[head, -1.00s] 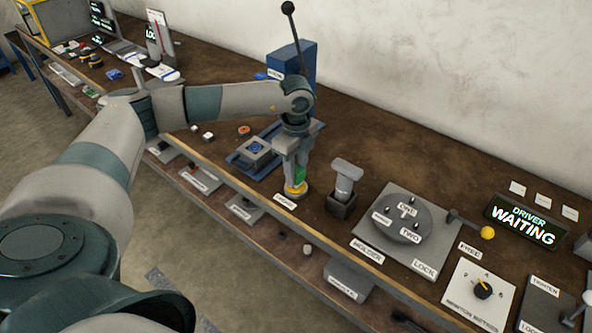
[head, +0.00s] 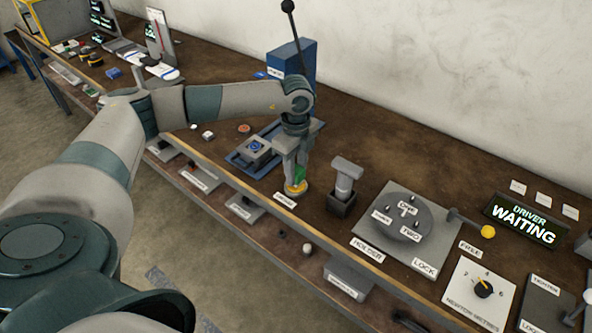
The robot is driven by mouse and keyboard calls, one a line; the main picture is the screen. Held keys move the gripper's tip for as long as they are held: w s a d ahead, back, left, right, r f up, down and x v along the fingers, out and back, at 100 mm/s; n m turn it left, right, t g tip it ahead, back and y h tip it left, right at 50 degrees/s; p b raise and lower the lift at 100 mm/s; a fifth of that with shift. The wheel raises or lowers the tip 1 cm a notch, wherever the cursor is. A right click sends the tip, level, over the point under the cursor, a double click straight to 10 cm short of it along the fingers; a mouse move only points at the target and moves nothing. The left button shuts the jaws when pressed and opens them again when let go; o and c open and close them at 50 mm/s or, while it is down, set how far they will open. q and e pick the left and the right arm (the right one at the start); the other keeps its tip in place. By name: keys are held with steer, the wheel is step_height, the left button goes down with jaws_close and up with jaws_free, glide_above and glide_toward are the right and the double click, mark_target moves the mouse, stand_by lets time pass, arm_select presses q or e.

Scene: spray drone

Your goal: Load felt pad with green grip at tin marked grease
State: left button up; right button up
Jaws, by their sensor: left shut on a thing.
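My left gripper (head: 297,172) points down near the table's front edge. It is shut on the green grip (head: 300,175) of the felt pad. The pad's lower end is at a tin (head: 295,188) with a yellow-orange content, and a small label (head: 285,200) lies in front of it. The label's writing is too small to read surely. The felt itself is hidden by the fingers and the tin, so I cannot tell how deep it touches. My right gripper is not in view.
A grey post in a dark block (head: 343,190) stands just right of the tin. A round holder plate (head: 403,220) is further right. A blue tray (head: 256,150) lies behind left. A blue box with a lever (head: 292,65) stands behind. Bare tabletop (head: 400,140) lies toward the wall.

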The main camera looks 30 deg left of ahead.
mark_target(296, 169)
arm_select(q)
steer(key=shift+f, duration=0.3)
stand_by(0.9)
steer(key=shift+s+f+b, duration=0.1)
steer(key=shift+b, duration=0.2)
stand_by(0.7)
steer(key=shift+r+p, duration=1.4)
steer(key=shift+r, duration=0.95)
steer(key=shift+r+p, duration=0.6)
steer(key=shift+r, duration=0.6)
steer(key=shift+d+m, duration=0.1)
steer(key=shift+m, duration=0.2)
